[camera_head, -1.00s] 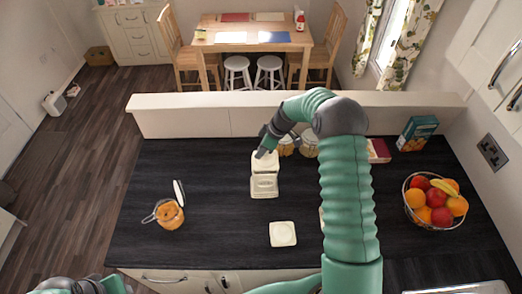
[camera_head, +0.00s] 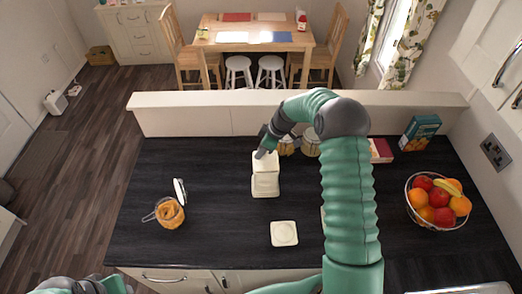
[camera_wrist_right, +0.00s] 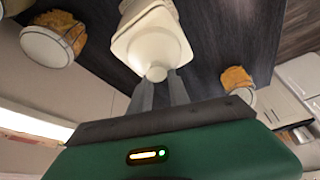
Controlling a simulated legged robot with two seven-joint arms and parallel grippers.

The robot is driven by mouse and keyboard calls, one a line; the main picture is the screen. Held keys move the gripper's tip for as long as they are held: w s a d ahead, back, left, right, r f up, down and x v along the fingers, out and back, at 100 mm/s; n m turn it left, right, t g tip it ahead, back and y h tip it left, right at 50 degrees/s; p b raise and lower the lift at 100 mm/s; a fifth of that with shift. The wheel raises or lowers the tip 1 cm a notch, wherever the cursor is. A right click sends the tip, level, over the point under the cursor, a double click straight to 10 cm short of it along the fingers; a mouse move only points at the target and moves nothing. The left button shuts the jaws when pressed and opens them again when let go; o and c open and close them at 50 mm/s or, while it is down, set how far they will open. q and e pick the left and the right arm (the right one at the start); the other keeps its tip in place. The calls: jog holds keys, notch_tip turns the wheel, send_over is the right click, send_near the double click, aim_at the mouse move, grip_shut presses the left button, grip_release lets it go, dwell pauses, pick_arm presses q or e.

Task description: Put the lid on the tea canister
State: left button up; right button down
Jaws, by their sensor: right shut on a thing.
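My right gripper (camera_head: 264,153) is shut on the knob of a cream square lid (camera_head: 266,162). The lid is over the cream canister (camera_head: 265,187), which stands upright on the dark counter; its opening is mostly hidden. In the right wrist view, the fingers (camera_wrist_right: 160,88) pinch the round knob of the lid (camera_wrist_right: 152,45), and part of the canister (camera_wrist_right: 140,8) shows beyond it. I cannot tell whether the lid touches the rim. A second cream square lid (camera_head: 284,233) lies flat on the counter nearer me. My left gripper is not in view; only part of that arm shows at bottom left.
An open jar (camera_head: 169,214) with orange contents stands left. Two jars (camera_head: 310,146) stand behind my right arm. A fruit bowl (camera_head: 436,201), a red box (camera_head: 379,150) and a teal box (camera_head: 419,132) are at the right. A low white ledge (camera_head: 200,116) runs along the back.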

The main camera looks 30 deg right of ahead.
aim_at(272, 159)
jog(key=shift+f+b, duration=0.55)
jog(key=shift+f, duration=0.1)
jog(key=c, duration=1.5)
grip_release()
jog(key=shift+r, duration=0.1)
jog(key=p+v, duration=0.4)
jog(key=v, duration=0.7)
jog(key=shift+p, duration=0.35)
